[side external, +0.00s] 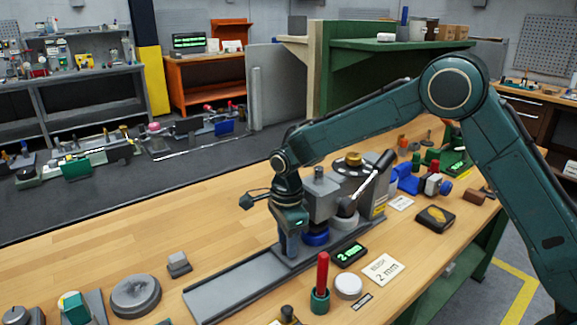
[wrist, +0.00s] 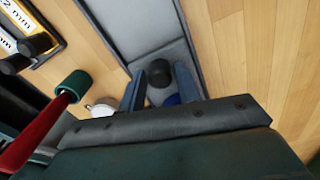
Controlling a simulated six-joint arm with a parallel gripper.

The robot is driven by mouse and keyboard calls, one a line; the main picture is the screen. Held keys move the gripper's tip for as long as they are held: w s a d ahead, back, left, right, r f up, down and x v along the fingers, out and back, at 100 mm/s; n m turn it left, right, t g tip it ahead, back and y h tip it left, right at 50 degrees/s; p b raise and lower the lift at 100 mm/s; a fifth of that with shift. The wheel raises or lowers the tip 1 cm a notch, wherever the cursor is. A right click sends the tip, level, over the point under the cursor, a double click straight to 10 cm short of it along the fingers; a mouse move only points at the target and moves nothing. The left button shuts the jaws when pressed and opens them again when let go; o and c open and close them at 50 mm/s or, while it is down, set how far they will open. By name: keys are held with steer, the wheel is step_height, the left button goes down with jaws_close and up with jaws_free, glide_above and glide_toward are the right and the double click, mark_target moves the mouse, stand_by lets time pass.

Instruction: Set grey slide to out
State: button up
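A long grey rail (side external: 222,292) lies along the bench, with the grey valve housing (side external: 322,200) at its far end. I take the grey slide to be the grey part in this channel, but its outline is not clear. My gripper (side external: 291,243) points down at the rail beside the housing. In the wrist view, the grey channel (wrist: 140,28) runs up from my gripper (wrist: 160,80). A dark round knob (wrist: 160,88) sits between the two fingers, with a bit of blue behind it. Whether the fingers press on the knob is not clear.
A grey disc (side external: 136,295) and small block (side external: 179,264) lie left. Bench behind is clear.

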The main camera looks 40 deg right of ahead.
jaws_close()
steer(key=shift+a, duration=0.15)
steer(key=a, duration=2)
steer(key=shift+a+r, duration=0.1)
steer(key=shift+a, duration=0.05)
steer(key=shift+a, duration=0.1)
steer(key=shift+o, duration=2)
jaws_free()
steer(key=shift+r, duration=0.1)
